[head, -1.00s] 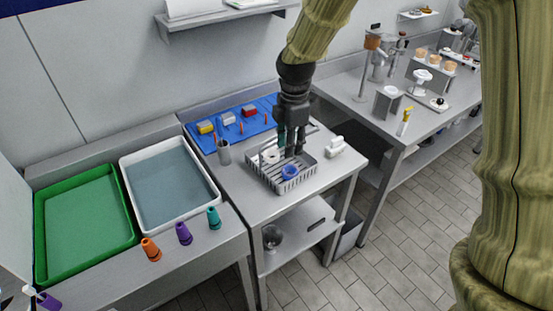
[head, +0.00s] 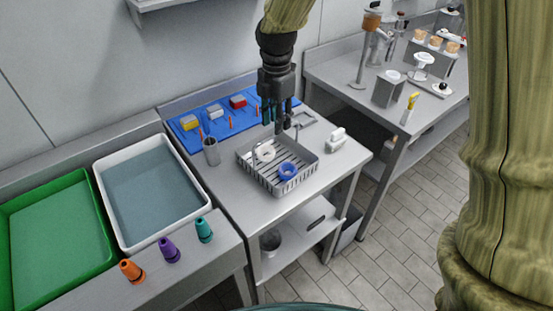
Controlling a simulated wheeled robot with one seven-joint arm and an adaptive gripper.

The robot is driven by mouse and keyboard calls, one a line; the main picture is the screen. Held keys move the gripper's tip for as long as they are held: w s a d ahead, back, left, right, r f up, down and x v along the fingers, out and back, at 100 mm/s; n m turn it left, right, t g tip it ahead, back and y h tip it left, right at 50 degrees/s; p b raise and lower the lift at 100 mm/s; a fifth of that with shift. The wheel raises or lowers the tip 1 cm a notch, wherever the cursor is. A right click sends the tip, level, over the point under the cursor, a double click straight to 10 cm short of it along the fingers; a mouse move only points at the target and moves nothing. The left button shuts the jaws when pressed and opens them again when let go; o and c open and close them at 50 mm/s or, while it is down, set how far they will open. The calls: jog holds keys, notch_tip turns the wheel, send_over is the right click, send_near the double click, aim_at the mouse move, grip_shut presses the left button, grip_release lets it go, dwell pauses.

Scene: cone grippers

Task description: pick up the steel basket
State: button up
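The steel basket (head: 275,182), a grey slatted tray with a thin raised handle, stands on the middle steel table. A white ring (head: 264,152) and a blue ring (head: 288,171) lie inside it. My gripper (head: 278,128) points down over the basket's back side, close to the handle. Its dark fingers look apart, with a gap between them, and I see nothing held. A teal patch shows by the fingers. Whether the fingertips touch the handle cannot be told.
A blue mat (head: 220,122) with small blocks lies behind, beside a grey cup (head: 211,152). A white object (head: 336,138) stands right of the basket. Left are a white-rimmed tray (head: 122,242), a green tray (head: 103,258) and orange, purple and teal cones (head: 204,230).

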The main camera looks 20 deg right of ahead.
jog(key=shift+s, duration=0.3)
jog(key=shift+s+f, duration=0.1)
jog(key=shift+f, duration=0.2)
jog(key=f, duration=0.1)
jog(key=f+p, duration=0.1)
jog(key=f, duration=0.1)
jog(key=shift+w+f, duration=0.15)
jog(key=shift+w, duration=0.15)
jog(key=shift+s+f+p, duration=0.15)
jog(key=shift+f+p, duration=0.2)
jog(key=shift+f, duration=0.25)
grip_shut()
